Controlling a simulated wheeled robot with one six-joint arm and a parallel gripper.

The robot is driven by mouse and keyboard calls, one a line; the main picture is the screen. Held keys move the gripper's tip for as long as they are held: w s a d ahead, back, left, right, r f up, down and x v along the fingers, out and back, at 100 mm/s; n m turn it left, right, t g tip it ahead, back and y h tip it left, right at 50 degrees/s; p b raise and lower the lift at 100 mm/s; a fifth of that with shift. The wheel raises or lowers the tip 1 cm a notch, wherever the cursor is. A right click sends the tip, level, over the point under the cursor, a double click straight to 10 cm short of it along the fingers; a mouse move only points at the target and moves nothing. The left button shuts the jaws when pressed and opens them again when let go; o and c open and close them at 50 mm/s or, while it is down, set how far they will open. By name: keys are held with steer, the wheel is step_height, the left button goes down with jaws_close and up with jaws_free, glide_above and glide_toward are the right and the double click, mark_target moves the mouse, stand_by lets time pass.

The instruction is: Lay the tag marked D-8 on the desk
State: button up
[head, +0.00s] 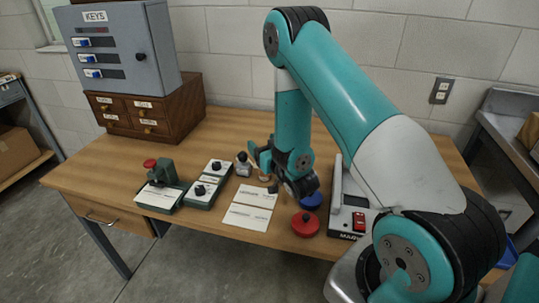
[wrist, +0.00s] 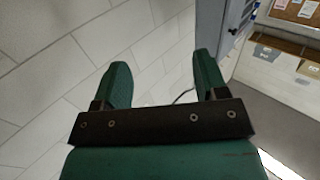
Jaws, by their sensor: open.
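The wooden desk (head: 135,160) stands against the block wall. No tag that I can read as D-8 shows in either view. A grey cabinet marked KEYS (head: 125,50) stands on top of a small wooden drawer unit at the desk's back left. Its front has several dark slots with blue parts and white labels too small to read. My gripper (head: 256,158) is over the middle of the desk, right of the drawer unit and near a small grey-topped bottle. In the wrist view my gripper (wrist: 162,68) has its fingers wide apart with nothing between them.
The wooden drawer unit (head: 150,110) has small labelled drawers. A green stamp device (head: 163,178), white cards (head: 250,208), a red-lidded pot (head: 305,223) and a blue one (head: 311,200) lie along the front. A machine with a red switch (head: 346,215) stands right.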

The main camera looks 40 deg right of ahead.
steer(key=s+a+r+n+g+y, duration=0.1)
steer(key=s+a+r+g+y, duration=0.3)
steer(key=a, duration=0.5)
steer(key=s+a+r+n+g+y, duration=0.1)
steer(key=s+a+r+g+y, duration=0.1)
steer(key=s+a+r+g, duration=0.55)
steer(key=s+a+r+n+g, duration=0.3)
steer(key=s, duration=0.5)
steer(key=s+a+r+n+g, duration=0.3)
steer(key=s+a, duration=0.1)
steer(key=s, duration=0.5)
